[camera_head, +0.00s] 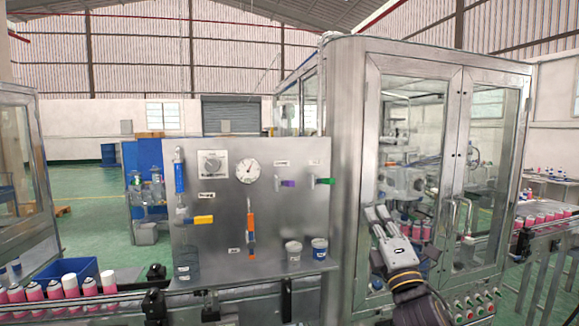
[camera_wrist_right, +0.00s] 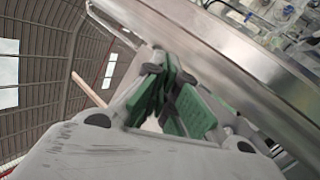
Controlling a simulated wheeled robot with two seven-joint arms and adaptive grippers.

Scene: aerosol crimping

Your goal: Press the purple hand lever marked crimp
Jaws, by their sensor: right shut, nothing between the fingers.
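The purple hand lever (camera_head: 288,183) sits on the upright steel panel (camera_head: 218,262), right of the round gauge, under a small label too small to read. It points to the right, roughly level. My right gripper (camera_head: 377,212) is in front of the glass-doored steel cabinet, to the right of and lower than the lever, well apart from it. Its fingers point up and it is shut and empty. In the right wrist view its green-padded fingers (camera_wrist_right: 176,100) are close together, and the lever is not seen there. My left gripper is not in view.
A green lever (camera_head: 325,181) is right of the purple one. Blue (camera_head: 179,178), yellow (camera_head: 203,219) and orange (camera_head: 251,222) handles share the panel. Two cups (camera_head: 319,249) stand at its lower right. The cabinet's steel corner post (camera_head: 344,170) stands between panel and gripper.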

